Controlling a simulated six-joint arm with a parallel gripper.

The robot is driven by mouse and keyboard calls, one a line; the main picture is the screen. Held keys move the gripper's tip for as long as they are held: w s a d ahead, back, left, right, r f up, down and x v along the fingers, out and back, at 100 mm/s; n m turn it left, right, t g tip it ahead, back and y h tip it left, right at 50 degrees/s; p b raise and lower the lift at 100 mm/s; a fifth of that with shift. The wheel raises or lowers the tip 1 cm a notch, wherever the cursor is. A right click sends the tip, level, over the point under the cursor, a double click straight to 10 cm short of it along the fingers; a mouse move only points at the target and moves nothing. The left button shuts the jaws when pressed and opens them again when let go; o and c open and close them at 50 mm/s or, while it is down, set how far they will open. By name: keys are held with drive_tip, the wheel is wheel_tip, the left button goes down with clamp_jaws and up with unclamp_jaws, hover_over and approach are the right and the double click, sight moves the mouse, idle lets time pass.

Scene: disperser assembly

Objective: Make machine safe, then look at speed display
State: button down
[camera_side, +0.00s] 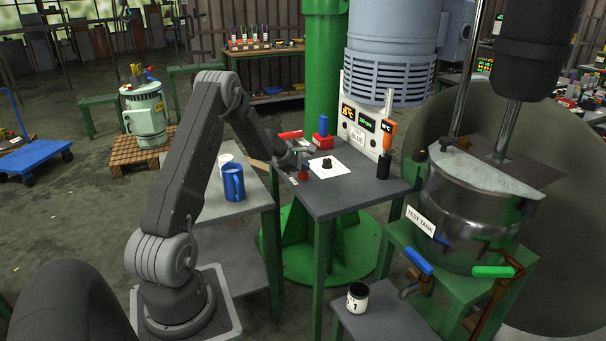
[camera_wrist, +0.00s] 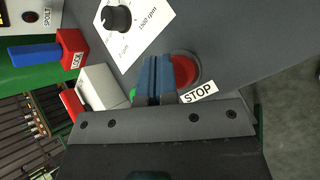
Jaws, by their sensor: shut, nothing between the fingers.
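My gripper (camera_wrist: 163,70) is shut and empty, its blue fingertips over or against the red stop button (camera_wrist: 186,68). I cannot tell whether they press it. The button, labelled STOP, is partly hidden. In the side view my gripper (camera_side: 299,161) is low over the control table. The speed knob (camera_wrist: 118,19) sits on a white dial card (camera_side: 338,171). A red lock block (camera_wrist: 71,47) has a blue upright part (camera_wrist: 34,53). A white switch box (camera_wrist: 102,87) has a red lever (camera_side: 290,134).
A blue mug (camera_side: 233,183) stands on the side table at left. An orange-handled screwdriver (camera_side: 387,133) stands upright in a dark holder at the table's right. The steel test tank (camera_side: 462,220) is further right. A cup (camera_side: 357,297) stands on a low front stool.

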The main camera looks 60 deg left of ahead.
sight(303, 174)
drive_tip(key=shift+f, duration=0.8)
idle(0.5)
idle(0.4)
drive_tip(key=shift+r, duration=1.3)
drive_tip(key=shift+r, duration=0.1)
drive_tip(key=shift+r, duration=2.45)
